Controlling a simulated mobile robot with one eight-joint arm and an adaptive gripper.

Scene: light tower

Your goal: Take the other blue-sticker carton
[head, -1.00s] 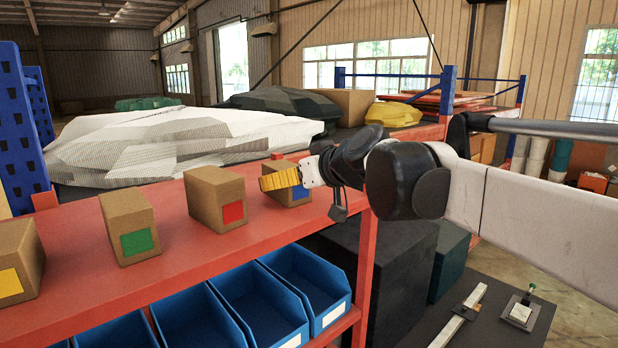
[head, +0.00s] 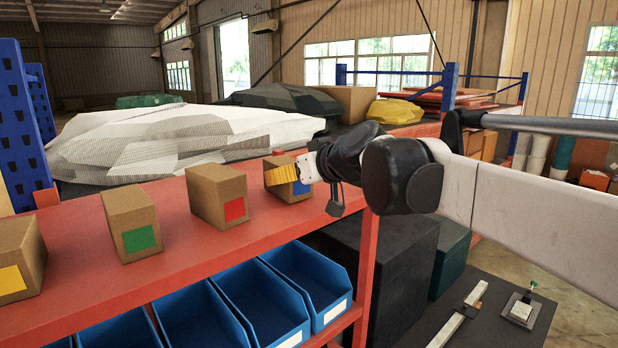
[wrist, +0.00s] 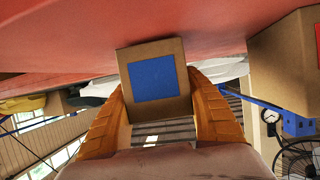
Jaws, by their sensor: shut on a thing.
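The blue-sticker carton (head: 276,180) stands at the right end of the red shelf in the head view. Its blue sticker (wrist: 153,79) faces the wrist camera. In the wrist view my gripper (wrist: 158,105) is shut on the carton (wrist: 131,58), one finger on each side. The carton appears to be still at shelf level; whether its base touches the shelf is hard to tell.
On the red shelf (head: 175,222), a red-sticker carton (head: 208,192), a green-sticker carton (head: 124,213) and a yellow-sticker carton (head: 28,243) stand in a row to the left. Blue bins (head: 262,302) sit below. A white wrapped load (head: 120,150) lies behind the row.

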